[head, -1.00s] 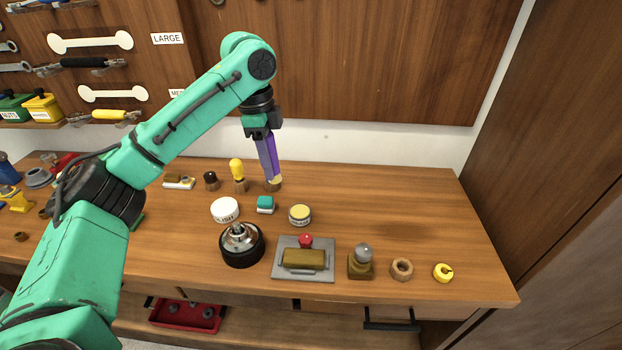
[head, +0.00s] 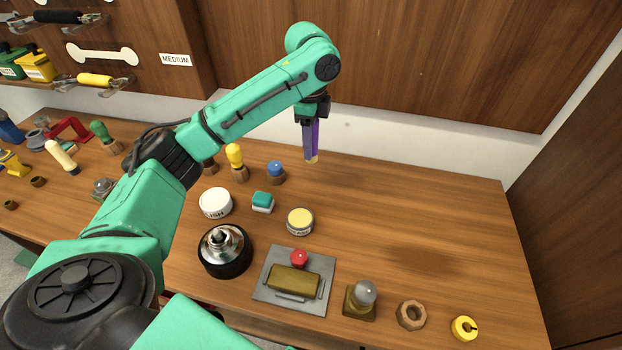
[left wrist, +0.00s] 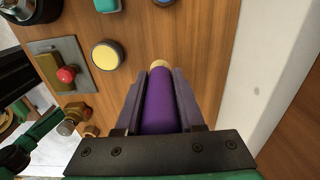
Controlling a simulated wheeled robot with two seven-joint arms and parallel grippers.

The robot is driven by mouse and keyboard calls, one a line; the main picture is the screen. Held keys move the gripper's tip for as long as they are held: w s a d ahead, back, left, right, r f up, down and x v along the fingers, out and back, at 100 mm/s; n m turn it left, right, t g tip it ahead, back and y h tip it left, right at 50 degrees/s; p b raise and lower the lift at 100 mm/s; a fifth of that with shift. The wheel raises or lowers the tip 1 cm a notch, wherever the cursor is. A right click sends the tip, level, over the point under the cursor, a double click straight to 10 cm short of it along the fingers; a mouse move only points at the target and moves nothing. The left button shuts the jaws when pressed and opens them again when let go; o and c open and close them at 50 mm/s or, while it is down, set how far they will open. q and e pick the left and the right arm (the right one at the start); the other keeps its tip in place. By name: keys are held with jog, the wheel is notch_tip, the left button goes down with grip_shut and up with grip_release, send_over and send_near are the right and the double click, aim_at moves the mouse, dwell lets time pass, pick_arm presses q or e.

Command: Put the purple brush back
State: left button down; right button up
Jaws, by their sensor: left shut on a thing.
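My left gripper (head: 312,143) is shut on the purple brush (head: 313,133), which points down with its tan tip low. In the head view the brush appears above the bench's back part, right of a blue-topped piece in a wooden base (head: 276,173). In the left wrist view the purple brush (left wrist: 160,105) lies between the two fingers, its tan end facing the bench top. I cannot tell the exact gap between tip and bench. My right gripper is not seen.
Yellow-handled (head: 235,160) and green-handled (head: 104,135) pieces stand in wooden bases. A white tin (head: 215,203), teal block (head: 262,201), yellow-topped tin (head: 300,221) and metal plate (head: 266,294) are nearer. The wooden bench (head: 420,220) is clear at right.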

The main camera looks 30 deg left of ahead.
pick_arm(q)
jog(key=f, duration=0.4)
jog(key=f+p, duration=0.1)
jog(key=f, duration=0.2)
jog(key=shift+w, duration=0.4)
notch_tip(320, 180, down, 4)
jog(key=shift+s+f+p, duration=0.1)
jog(key=shift+s+p, duration=0.05)
jog(key=shift+p, duration=0.15)
jog(key=shift+f, duration=0.15)
jog(key=c, duration=0.5)
grip_release()
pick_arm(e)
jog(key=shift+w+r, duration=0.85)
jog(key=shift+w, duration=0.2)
pick_arm(q)
notch_tip(320, 180, up, 12)
jog(key=shift+f+b, duration=0.25)
jog(key=shift+b, duration=0.9)
jog(key=shift+a+r, duration=0.1)
jog(key=shift+r, duration=0.25)
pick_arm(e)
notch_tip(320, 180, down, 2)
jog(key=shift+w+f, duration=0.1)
